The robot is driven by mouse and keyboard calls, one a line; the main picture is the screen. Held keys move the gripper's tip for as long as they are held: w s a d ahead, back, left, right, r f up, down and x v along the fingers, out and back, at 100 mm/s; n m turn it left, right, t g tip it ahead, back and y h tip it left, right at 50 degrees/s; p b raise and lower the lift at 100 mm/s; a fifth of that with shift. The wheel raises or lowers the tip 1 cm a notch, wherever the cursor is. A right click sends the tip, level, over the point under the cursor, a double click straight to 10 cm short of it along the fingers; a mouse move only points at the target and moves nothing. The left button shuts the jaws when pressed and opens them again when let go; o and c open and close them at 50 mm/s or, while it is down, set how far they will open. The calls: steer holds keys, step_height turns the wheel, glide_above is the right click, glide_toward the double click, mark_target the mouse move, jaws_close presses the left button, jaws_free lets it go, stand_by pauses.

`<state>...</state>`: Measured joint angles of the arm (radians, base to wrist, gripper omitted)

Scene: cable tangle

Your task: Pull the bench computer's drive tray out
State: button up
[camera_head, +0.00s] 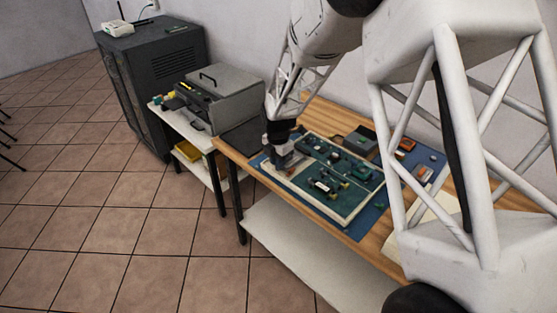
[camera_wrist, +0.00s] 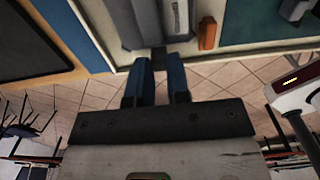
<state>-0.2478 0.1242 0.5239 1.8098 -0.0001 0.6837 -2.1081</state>
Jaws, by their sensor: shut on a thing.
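The bench computer shows in the head view as a green board inside a pale frame (camera_head: 345,222) on a blue mat. My gripper (camera_head: 283,154) is at the frame's left end, pointing down. In the wrist view my gripper (camera_wrist: 158,75) has its two blue fingers closed on a small dark tab (camera_wrist: 158,59). The tab adjoins a grey block (camera_wrist: 143,24), which looks like the drive tray, at the frame's pale edge. How far the tray sits in its slot I cannot tell. In the head view my gripper mostly hides the tray.
An orange piece (camera_wrist: 208,33) sits right of the grey block. The wooden table (camera_head: 228,152) also holds a dark box (camera_head: 360,140) and small orange-topped parts behind the board. A grey case (camera_head: 225,90) stands on a white side table to the left. The floor in front is clear.

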steer(key=shift+s+a, duration=0.3)
steer(key=shift+s, duration=0.05)
stand_by(0.5)
steer(key=o, duration=0.7)
steer(key=shift+r, duration=0.1)
steer(key=shift+r, duration=2.9)
